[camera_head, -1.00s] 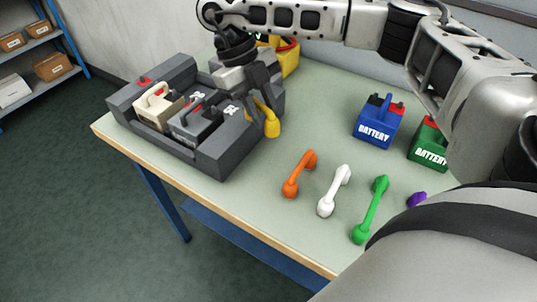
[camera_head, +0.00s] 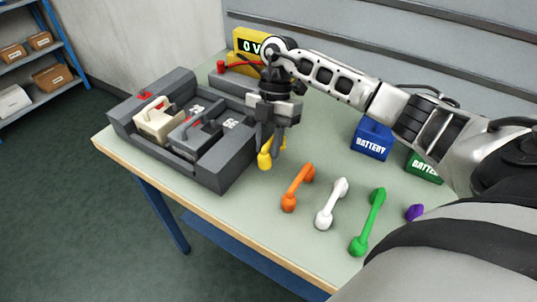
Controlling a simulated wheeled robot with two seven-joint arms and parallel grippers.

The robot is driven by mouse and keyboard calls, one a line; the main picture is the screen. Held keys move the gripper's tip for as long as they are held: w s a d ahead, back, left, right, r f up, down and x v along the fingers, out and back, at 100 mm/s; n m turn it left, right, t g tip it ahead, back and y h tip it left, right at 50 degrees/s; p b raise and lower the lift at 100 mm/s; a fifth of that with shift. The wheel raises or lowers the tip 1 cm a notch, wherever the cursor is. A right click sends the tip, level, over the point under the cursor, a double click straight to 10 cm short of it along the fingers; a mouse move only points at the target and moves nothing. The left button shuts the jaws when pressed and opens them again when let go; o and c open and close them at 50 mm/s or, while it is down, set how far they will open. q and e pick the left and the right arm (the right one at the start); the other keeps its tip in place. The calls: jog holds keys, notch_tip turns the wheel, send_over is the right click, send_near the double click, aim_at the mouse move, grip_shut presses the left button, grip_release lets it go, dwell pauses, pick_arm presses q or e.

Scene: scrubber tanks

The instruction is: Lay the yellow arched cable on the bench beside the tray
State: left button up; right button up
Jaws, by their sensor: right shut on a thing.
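The yellow arched cable (camera_head: 265,160) is at the tips of my right gripper (camera_head: 268,147), which is shut on it. The gripper points down beside the right wall of the dark grey tray (camera_head: 215,175) and hides the cable's upper part. The cable's lower end is close to the bench (camera_head: 240,215); I cannot tell whether it touches. The tray holds a beige battery (camera_head: 155,122) and a grey battery (camera_head: 197,133). My left gripper is not in view.
An orange cable (camera_head: 297,187), a white cable (camera_head: 332,203), a green cable (camera_head: 368,222) and a purple piece (camera_head: 414,212) lie to the right. Behind are a blue battery (camera_head: 372,140), a green battery (camera_head: 424,166) and a yellow meter (camera_head: 250,45).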

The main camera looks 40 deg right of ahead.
jog(key=shift+f, duration=2.05)
jog(key=shift+f, duration=0.1)
jog(key=o, duration=1)
jog(key=shift+r, duration=0.2)
jog(key=b+v, duration=0.1)
jog(key=v, duration=1.1)
jog(key=shift+f+b, duration=0.1)
jog(key=shift+b, duration=0.25)
